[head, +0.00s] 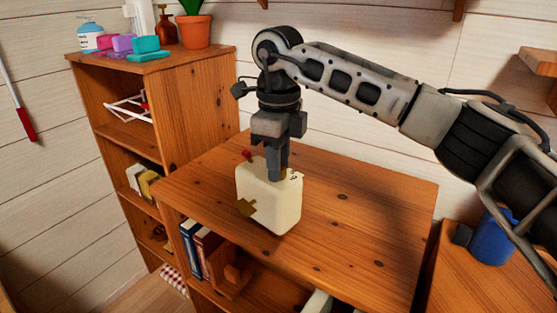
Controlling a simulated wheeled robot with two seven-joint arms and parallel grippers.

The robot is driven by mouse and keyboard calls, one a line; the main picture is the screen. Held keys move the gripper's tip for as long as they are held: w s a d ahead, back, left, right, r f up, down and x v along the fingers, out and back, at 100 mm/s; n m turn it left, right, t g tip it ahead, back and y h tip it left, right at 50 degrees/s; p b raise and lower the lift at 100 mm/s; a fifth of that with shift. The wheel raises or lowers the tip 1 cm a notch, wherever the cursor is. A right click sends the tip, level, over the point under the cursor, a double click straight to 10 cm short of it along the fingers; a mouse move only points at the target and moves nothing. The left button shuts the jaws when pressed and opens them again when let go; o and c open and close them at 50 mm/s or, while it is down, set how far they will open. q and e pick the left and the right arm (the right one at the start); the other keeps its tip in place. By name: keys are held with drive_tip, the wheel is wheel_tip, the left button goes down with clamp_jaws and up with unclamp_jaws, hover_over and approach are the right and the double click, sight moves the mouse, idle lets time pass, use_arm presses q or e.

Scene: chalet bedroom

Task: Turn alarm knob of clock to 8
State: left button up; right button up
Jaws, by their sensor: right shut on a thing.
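The clock (270,203) is a cream, rounded box standing upright on the wooden table top (370,225). A brass-coloured piece (246,208) sits on its left-facing side, and a small red part (247,154) shows at its upper back edge. My right gripper (278,174) points straight down at the top of the clock. Its fingers are shut on a small brass-coloured knob there, mostly hidden by the fingers. Small dark marks show on the clock's top beside the fingers. The dial and the number the knob points to cannot be read. My left gripper is not in view.
A taller wooden shelf (190,95) stands at the left, with a potted plant (194,31), bottles and coloured boxes on top. A blue cup (491,238) stands at the right. The table right of the clock is clear.

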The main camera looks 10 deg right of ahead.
drive_tip(key=shift+m, duration=0.6)
drive_tip(key=o, duration=1)
drive_tip(key=shift+r, duration=0.15)
drive_tip(key=shift+r, duration=0.3)
use_arm(q)
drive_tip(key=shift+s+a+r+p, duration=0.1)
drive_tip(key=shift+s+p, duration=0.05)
drive_tip(key=shift+p, duration=0.3)
use_arm(e)
wheel_tip(320, 180, up, 15)
drive_tip(key=shift+r, duration=0.1)
